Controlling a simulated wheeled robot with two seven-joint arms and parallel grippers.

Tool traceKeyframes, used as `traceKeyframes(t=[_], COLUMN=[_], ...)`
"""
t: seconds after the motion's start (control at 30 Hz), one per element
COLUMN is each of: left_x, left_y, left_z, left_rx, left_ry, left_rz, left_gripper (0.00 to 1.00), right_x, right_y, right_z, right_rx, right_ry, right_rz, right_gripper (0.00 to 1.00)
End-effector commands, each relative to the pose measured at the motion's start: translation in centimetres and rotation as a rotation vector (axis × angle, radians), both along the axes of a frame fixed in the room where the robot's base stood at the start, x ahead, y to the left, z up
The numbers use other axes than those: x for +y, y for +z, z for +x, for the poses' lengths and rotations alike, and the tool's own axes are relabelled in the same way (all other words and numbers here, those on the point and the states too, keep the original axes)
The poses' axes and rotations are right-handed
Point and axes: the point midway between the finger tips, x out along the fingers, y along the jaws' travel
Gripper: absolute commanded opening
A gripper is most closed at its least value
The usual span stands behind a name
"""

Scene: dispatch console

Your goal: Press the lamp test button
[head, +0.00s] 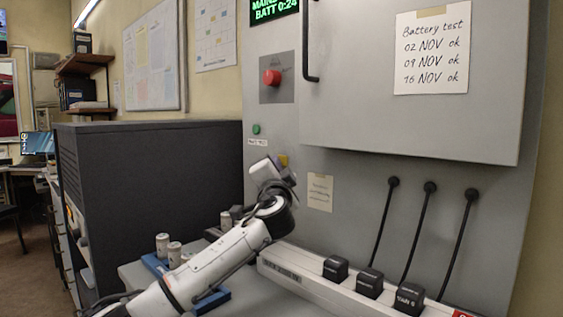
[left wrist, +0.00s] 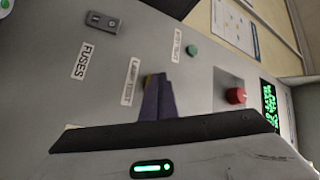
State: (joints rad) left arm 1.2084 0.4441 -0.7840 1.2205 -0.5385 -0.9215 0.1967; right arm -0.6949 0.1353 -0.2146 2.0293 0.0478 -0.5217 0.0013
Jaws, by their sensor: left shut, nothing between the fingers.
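The lamp test button is a small yellow piece (head: 283,160) on the grey console front, below the green button in the head view. In the left wrist view a sliver of yellow (left wrist: 149,78) shows behind my fingertips, beside a white label (left wrist: 131,82) that seems to read LAMP TEST. My left gripper (head: 277,163) is shut and empty, with its fingertips (left wrist: 156,80) in front of the button and hiding most of it. I cannot tell whether they touch it. My right gripper is in neither view.
A red mushroom button (head: 271,78) and a green button (head: 256,129) sit above on the panel. A FUSES label (left wrist: 85,60) and a switch plate (left wrist: 102,22) are nearby. Black plugs (head: 369,283) stand on a power strip below. Small cylinders (head: 174,254) stand on a blue tray.

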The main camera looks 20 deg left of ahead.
Motion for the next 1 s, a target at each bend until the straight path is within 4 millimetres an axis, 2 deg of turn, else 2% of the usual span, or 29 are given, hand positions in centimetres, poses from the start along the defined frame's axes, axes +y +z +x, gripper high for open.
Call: traceKeyframes(t=[0.73,1.0], left_x=[-0.26,0.04], left_y=[0.05,0.00], left_z=[0.57,-0.23], left_rx=[-0.001,-0.001], left_ry=[-0.002,-0.001], left_rz=[0.001,0.000], left_gripper=[0.00,0.00], right_x=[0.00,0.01], right_y=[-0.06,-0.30], right_z=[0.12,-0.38], right_rx=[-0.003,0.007], right_ry=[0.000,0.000], right_rz=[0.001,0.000], right_gripper=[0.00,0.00])
